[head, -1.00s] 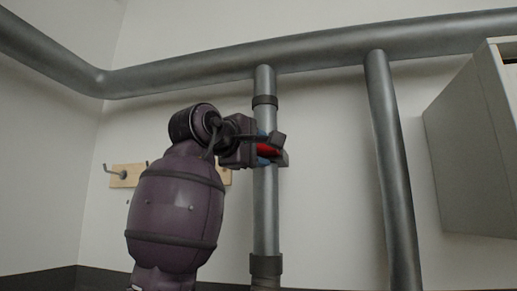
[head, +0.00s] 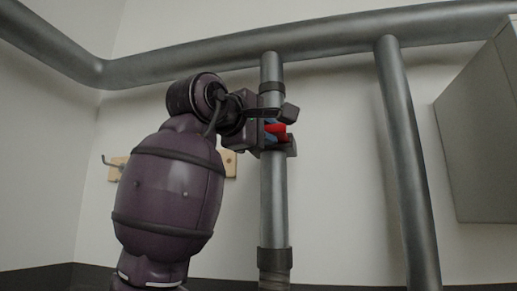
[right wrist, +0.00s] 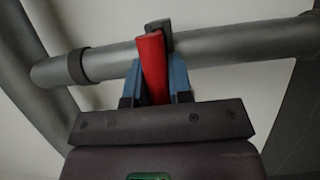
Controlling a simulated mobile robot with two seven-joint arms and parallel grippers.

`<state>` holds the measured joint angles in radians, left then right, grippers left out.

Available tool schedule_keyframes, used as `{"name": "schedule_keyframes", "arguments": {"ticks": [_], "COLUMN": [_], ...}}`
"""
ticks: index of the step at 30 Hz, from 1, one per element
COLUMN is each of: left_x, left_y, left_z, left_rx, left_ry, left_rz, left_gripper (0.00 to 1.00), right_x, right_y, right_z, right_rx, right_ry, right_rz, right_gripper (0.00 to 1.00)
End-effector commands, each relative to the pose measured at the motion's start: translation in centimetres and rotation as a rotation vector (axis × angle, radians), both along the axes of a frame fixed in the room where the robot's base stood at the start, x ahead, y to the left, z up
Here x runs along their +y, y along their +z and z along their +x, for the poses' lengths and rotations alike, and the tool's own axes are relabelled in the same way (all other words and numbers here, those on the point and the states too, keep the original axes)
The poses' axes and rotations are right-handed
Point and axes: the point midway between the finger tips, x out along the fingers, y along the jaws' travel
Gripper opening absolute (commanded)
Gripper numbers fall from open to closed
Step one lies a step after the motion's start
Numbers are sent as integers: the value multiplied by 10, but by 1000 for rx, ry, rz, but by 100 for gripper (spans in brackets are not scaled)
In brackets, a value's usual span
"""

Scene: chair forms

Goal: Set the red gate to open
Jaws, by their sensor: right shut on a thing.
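The red gate handle (head: 276,130) is on the vertical grey pipe (head: 272,205) in the head view. In the right wrist view the red handle (right wrist: 152,66) stands between the blue finger pads, in front of the pipe (right wrist: 215,50). My right gripper (head: 280,127) is shut on the red handle, close against the pipe. The fingers hide part of the handle and its mount. My left gripper is in neither current view.
A thick pipe (head: 330,35) runs across the top. A second vertical pipe (head: 402,150) stands to the right. A grey box (head: 478,130) is on the right wall. A wooden hook board (head: 118,168) is partly behind my right arm.

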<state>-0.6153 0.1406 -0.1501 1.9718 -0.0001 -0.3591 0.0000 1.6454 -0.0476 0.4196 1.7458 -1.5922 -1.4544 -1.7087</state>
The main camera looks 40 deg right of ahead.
Motion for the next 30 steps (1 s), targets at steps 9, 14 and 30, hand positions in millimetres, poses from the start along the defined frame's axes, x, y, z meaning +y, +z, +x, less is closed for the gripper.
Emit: {"name": "schedule_keyframes", "arguments": {"ticks": [9, 14, 30], "left_x": [-2, 0, -1], "left_y": [4, -3, -2], "left_z": [16, 4, 7], "left_rx": [-35, -10, -14], "left_ry": [-10, -3, -5], "left_rz": [2, 2, 2], "left_gripper": [43, 43, 43], "right_x": [25, 25, 24], "right_y": [-1, -1, -1], "right_z": [-29, -29, -28], "right_rx": [1, 1, 1], "right_ry": [3, 2, 2], "right_rz": [-1, 0, 0], "right_gripper": [0, 0, 45]}}
